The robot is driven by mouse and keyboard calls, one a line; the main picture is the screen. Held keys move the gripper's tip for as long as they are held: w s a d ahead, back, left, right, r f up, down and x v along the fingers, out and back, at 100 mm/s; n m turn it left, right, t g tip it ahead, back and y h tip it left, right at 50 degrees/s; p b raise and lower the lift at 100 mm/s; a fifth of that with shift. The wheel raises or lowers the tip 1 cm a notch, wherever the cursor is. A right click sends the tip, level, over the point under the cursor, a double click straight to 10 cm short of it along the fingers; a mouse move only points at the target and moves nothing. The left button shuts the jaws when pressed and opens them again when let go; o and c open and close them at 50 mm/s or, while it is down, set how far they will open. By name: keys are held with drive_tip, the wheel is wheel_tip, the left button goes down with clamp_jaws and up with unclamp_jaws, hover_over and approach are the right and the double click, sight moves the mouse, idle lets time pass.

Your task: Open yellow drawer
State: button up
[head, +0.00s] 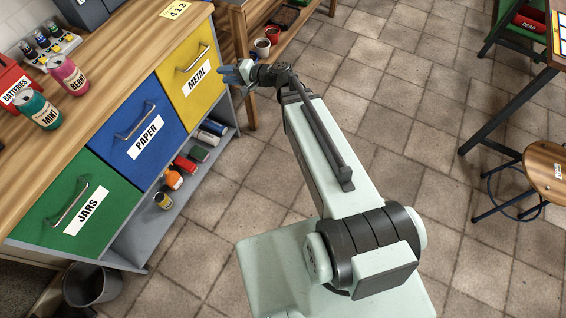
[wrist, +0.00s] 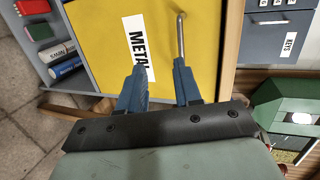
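The yellow drawer (head: 211,84) is labelled METAL and sits flush at the far right end of the row of drawers. It fills the middle of the wrist view (wrist: 95,22). Its metal bar handle (head: 193,60) is near the top of its front. My gripper (head: 228,73) is just in front of the drawer's right side. In the wrist view my gripper (wrist: 158,72) has its two blue fingers apart with nothing between them. The handle (wrist: 181,35) lies beyond the right fingertip, and its lower end is close to that finger. I cannot tell whether they touch.
The blue PAPER drawer (head: 125,150) and green JARS drawer (head: 52,218) are to the left, both shut. A shelf below holds several cans. A grey drawer labelled KEYS (wrist: 272,42) is at the right. Open floor surrounds my base.

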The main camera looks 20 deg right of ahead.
drive_tip(key=s+d+f+n+g+h, duration=0.3)
drive_tip(key=s+d+f+g+h, duration=0.2)
drive_tip(key=s+f, duration=0.7)
drive_tip(key=s+d+f+n+g+h, duration=0.3)
drive_tip(key=s+d+f+g+h, duration=0.2)
drive_tip(key=s+f, duration=0.7)
drive_tip(key=shift+s+d+f+g, duration=0.2)
drive_tip(key=shift+d+f+g, duration=0.35)
drive_tip(key=shift+d, duration=0.1)
drive_tip(key=shift+d+n, duration=0.1)
drive_tip(key=shift+n, duration=0.2)
